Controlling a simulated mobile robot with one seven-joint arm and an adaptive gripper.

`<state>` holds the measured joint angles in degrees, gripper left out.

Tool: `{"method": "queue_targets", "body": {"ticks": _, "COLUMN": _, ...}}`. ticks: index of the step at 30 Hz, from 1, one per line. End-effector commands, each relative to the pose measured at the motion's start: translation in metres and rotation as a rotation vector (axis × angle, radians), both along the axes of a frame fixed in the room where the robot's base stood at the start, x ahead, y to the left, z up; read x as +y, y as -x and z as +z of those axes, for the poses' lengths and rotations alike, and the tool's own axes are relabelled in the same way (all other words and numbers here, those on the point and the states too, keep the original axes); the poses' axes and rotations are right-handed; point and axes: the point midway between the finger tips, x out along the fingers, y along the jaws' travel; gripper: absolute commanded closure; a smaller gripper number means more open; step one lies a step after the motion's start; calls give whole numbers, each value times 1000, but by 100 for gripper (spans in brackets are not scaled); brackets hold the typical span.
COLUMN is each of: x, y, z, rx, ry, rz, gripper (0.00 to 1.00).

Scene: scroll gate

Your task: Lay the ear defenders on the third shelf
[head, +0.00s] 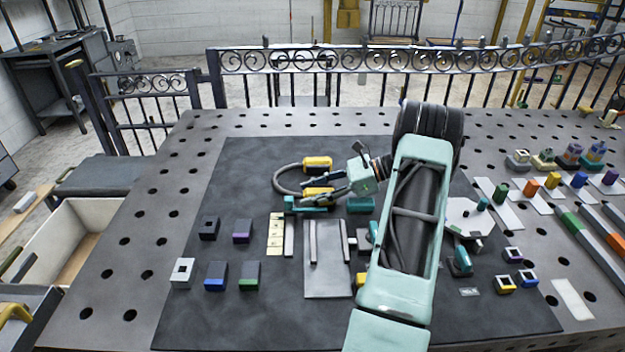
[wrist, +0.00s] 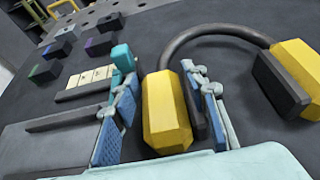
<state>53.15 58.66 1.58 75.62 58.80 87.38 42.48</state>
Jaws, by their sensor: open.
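The ear defenders (head: 279,181) lie on the dark mat near its far middle, with two yellow cups and a grey curved headband. In the wrist view the ear defenders (wrist: 166,110) fill the middle and right, and the far cup lies clear of my fingers. My gripper (head: 318,193) is open at the near cup. In the wrist view, my gripper (wrist: 157,85) has one blue-padded finger on each side of that cup. I cannot tell whether the pads touch it. I cannot make out which surface is the third shelf.
Several small coloured blocks (head: 215,272) stand on the mat (head: 190,325) at left. A grey plate (head: 326,283) with bars lies in the middle. Teal pieces sit close to my gripper. A scroll-topped railing (head: 350,60) runs behind the perforated table. An open box (head: 60,245) stands at left.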

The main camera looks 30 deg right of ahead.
Motion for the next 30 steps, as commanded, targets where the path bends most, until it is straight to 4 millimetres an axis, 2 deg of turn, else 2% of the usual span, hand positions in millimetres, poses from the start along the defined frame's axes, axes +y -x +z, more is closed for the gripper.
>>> {"method": "queue_targets", "body": {"ticks": 5, "x": 0, "y": 0, "z": 0, "rx": 0, "ry": 0, "rz": -1, "gripper": 59}}
{"method": "queue_targets", "body": {"ticks": 16, "x": -1, "y": 0, "z": 0, "rx": 0, "ry": 0, "rz": -1, "gripper": 99}}
{"method": "queue_targets", "body": {"ticks": 25, "x": -1, "y": 0, "z": 3, "rx": -1, "ry": 1, "rz": -1, "gripper": 100}}
{"method": "queue_targets", "body": {"ticks": 30, "x": -1, "y": 0, "z": 16, "rx": -1, "ry": 1, "rz": -1, "gripper": 100}}
